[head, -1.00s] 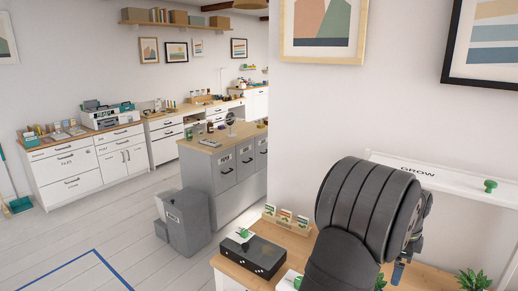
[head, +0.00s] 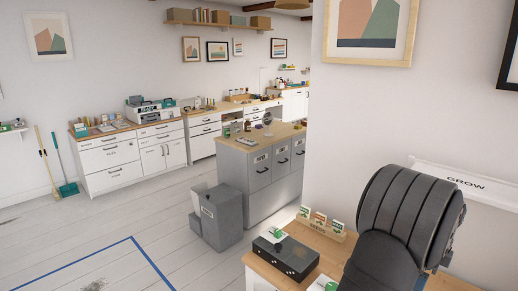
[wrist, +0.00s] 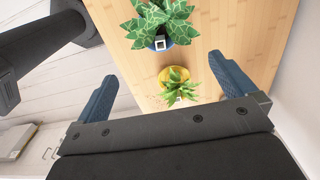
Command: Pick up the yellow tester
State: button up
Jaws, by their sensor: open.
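I see no thing that I can make out as the yellow tester in either view. My gripper (wrist: 162,68) shows in the wrist view with its two blue fingers wide apart and nothing between them but desk and plants behind. A small spiky plant in a yellow pot (wrist: 165,75) is seen between the fingers, on the wooden desk top (wrist: 115,30). A leafy plant in a dark blue pot (wrist: 150,43) stands just beyond it. In the head view my arm covers part of the desk at the lower right, and my fingers are hidden.
A black box (head: 286,257) and a wooden seed-packet holder (head: 322,226) are on the desk's left part. Grey drawer cabinets (head: 262,185) and a grey bin (head: 222,216) stand beyond. Open floor with a blue-taped outline (head: 133,250) lies at left.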

dwell(0.4)
jog(key=c, duration=0.4)
jog(key=shift+c, duration=0.2)
jog(key=s+d+n+t+h, duration=0.2)
jog(key=s+d+n, duration=0.35)
jog(key=s, duration=0.75)
jog(key=s+d+r+n+t+h, duration=0.1)
jog(key=s+d+n, duration=0.5)
jog(key=s, duration=0.6)
jog(key=s+d+n+t+h, duration=0.2)
jog(key=s+d+n, duration=0.4)
jog(key=s, duration=0.7)
jog(key=shift+n, duration=0.25)
jog(key=x, duration=0.5)
jog(key=a+x, duration=0.1)
jog(key=x, duration=1)
jog(key=shift+w+a+f, duration=0.1)
jog(key=shift+f, duration=0.6)
